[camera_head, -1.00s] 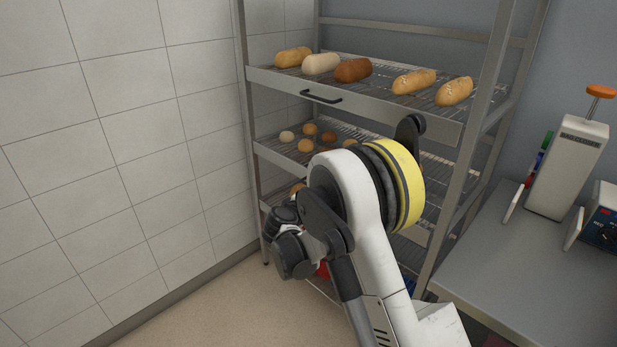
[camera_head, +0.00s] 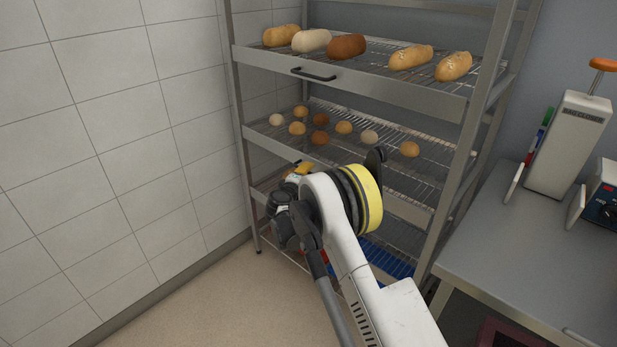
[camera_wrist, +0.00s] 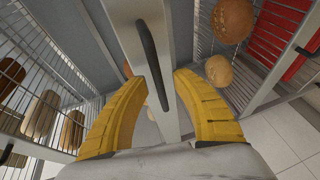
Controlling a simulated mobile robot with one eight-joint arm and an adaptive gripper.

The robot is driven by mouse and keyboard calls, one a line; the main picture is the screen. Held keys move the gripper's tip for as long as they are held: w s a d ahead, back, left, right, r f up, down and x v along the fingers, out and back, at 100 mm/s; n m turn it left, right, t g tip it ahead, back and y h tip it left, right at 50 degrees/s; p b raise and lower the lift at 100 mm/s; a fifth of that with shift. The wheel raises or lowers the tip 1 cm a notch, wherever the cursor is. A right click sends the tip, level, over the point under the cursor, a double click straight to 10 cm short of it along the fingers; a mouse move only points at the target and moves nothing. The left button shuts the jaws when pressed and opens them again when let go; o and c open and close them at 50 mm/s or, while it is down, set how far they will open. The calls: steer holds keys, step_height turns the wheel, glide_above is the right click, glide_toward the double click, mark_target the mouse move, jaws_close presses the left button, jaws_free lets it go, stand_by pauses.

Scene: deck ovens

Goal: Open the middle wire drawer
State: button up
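In the head view the middle wire drawer (camera_head: 268,136) has a grey metal front and holds several small round rolls. It looks shut, level with the rack. My wrist covers part of its front. In the wrist view a black bar handle (camera_wrist: 150,52) runs along a grey front panel (camera_wrist: 128,12), which appears to be the middle drawer's. My gripper (camera_wrist: 158,80) is open, with one yellow finger on each side of the handle's near end. Whether either finger touches the handle I cannot tell.
The top drawer (camera_head: 395,91) holds several loaves and has its own black handle (camera_head: 314,75). A tiled wall (camera_head: 120,130) stands close on the left. A grey counter (camera_head: 530,250) with equipment is on the right. The floor (camera_head: 190,310) at front left is clear.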

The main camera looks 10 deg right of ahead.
steer(key=shift+w+d, duration=0.2)
steer(key=shift+w, duration=0.05)
jaws_close()
steer(key=shift+s+a, duration=0.1)
steer(key=shift+a, duration=0.05)
steer(key=s+a, duration=0.9)
steer(key=a, duration=0.4)
steer(key=s+a, duration=0.9)
steer(key=a, duration=0.4)
steer(key=shift+s, duration=0.4)
